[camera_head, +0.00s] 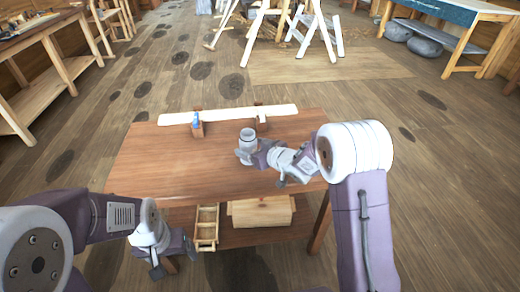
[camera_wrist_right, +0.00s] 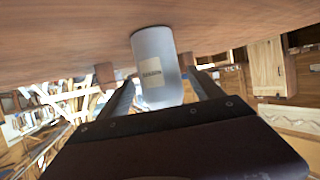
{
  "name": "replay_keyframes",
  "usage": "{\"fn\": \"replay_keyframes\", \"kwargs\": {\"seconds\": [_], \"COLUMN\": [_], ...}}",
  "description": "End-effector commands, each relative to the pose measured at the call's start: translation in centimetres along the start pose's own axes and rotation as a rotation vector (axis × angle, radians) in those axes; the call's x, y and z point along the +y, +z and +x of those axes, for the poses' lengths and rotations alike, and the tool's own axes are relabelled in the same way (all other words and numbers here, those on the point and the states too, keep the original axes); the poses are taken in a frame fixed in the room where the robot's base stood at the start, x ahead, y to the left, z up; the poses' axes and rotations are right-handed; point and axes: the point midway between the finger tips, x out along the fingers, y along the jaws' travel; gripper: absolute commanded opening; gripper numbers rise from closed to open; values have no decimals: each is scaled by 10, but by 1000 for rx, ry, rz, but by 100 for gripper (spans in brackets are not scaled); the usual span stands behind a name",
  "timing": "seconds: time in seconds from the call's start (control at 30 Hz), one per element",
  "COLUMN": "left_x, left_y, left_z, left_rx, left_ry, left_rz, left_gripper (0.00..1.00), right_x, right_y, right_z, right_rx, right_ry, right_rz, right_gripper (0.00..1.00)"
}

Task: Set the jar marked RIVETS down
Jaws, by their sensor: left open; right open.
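A grey jar (camera_head: 247,135) with a pale label stands on the wooden workbench (camera_head: 150,165). The label's writing is too small to read surely. My right gripper (camera_head: 247,153) is at the jar, low on its near side. In the right wrist view, which shows the bench upside down, the jar (camera_wrist_right: 157,60) is upright with its base at the bench top, between the two open fingers of the right gripper (camera_wrist_right: 163,84). Whether the fingers touch it, I cannot tell. My left gripper (camera_head: 173,258) is open and empty, low at the bench's front left.
A pale plank (camera_head: 228,115) lies across two wooden blocks at the bench's back edge. Below the bench top are a wooden box (camera_head: 262,212) and a slim divided tray (camera_head: 207,228). The bench's left part is clear.

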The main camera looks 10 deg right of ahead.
Motion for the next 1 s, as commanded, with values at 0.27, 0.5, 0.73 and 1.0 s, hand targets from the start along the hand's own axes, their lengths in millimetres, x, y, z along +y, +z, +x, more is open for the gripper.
{"fn": "replay_keyframes", "kwargs": {"seconds": [0.27,0.5,0.73,1.0], "left_x": [0,0,0,0], "left_y": [-1,-1,-1,-1], "left_z": [-11,-12,-12,-12], "left_rx": [0,0,0,0], "left_ry": [0,0,0,0], "left_rz": [0,0,0,0], "left_gripper": [80,80,80,80], "right_x": [0,0,8,13], "right_y": [-2,0,9,132], "right_z": [-57,-70,-75,-194], "right_rx": [0,0,-51,-693], "right_ry": [1,-1,49,368], "right_rz": [0,0,6,254], "right_gripper": [76,76,76,76]}}
